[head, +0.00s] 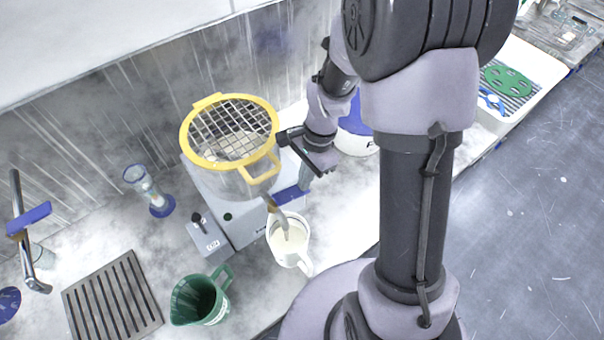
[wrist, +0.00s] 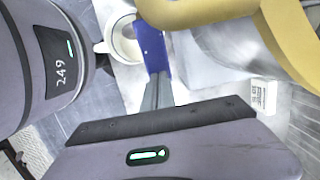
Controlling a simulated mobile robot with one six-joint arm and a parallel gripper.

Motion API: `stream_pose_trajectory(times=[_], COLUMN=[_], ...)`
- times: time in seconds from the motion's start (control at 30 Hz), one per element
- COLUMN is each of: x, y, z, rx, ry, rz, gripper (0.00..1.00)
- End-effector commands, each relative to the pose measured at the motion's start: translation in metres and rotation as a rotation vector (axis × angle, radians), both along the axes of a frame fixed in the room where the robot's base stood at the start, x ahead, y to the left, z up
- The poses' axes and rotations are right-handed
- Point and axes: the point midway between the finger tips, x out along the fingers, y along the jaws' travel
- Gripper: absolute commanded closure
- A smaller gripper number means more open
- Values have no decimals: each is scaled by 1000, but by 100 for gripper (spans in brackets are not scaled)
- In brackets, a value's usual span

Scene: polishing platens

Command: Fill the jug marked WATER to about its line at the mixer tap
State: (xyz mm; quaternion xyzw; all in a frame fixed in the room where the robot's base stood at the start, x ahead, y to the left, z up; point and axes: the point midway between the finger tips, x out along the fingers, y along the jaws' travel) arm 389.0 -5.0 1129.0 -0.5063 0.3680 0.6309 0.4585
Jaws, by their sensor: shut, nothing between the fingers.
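A green jug (head: 200,300) stands open and upright on the counter, right of the drain grate; I cannot read a mark on it, and its inside looks dark. The mixer tap (head: 30,240), with a blue lever, is at the far left. A white jug (head: 288,242) with pale liquid stands under the spout of the yellow-rimmed tank; it also shows in the wrist view (wrist: 124,42). My gripper (head: 303,184) is shut and empty, its fingertips at the tank's blue lever (head: 288,194). In the wrist view my fingertips (wrist: 157,78) meet or nearly meet that lever (wrist: 151,45).
The yellow-rimmed tank (head: 188,128) with a mesh top sits on a grey stand. A slatted drain grate (head: 112,295) lies below the tap. An hourglass-like timer (head: 146,188) and a small grey switch box (head: 209,238) stand near the tank. A white tray (head: 535,68) is at upper right.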

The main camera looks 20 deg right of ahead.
Motion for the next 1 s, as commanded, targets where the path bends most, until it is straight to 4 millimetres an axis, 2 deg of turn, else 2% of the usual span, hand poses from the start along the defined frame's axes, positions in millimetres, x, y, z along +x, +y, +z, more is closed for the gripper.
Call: stream_pose_trajectory(times=[0.17, 0.5, 0.8, 0.87, 1.0], x=[0, 0, 0, 1, 4], y=[0, 0, 0, -1, -4], z=[1, 17, 17, 21, 50], rx=[-1, -1, -1, -1, -1], ry=[0, 0, 0, 0, -1], rz=[0, 0, 0, 0, 1], gripper=[100, 100, 100, 100, 100])
